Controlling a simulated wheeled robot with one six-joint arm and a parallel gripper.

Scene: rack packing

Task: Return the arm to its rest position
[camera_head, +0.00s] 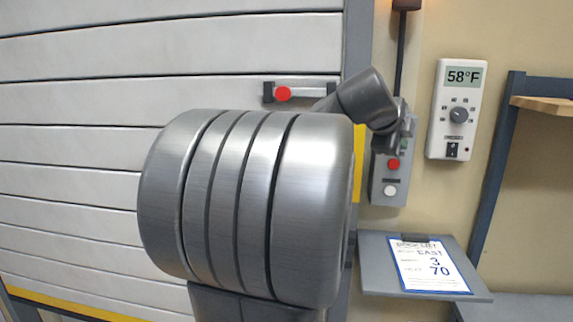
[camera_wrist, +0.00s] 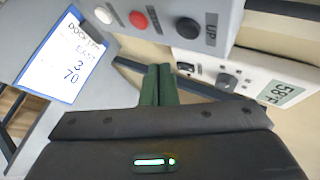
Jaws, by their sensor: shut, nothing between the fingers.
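My gripper (camera_wrist: 158,82) shows in the wrist view with its two dark green fingers shut together and nothing between them. The fingertips point toward the grey control box (camera_wrist: 180,12), near its black button marked UP; I cannot tell whether they touch it. In the head view my arm's end overlaps the upper part of the control box (camera_head: 378,190), hiding its upper button. The box's red button (camera_head: 393,164) and white button (camera_head: 390,190) show below. My large grey arm joint fills the middle of the head view.
A white slatted door (camera_head: 80,100) with a handle (camera_head: 310,90) covers the left. A thermostat (camera_head: 455,110) reading 58°F hangs right of the box. Below, a grey shelf (camera_head: 375,270) holds a clipboard sheet (camera_head: 430,265). A rack with dark posts (camera_head: 495,160) stands at right.

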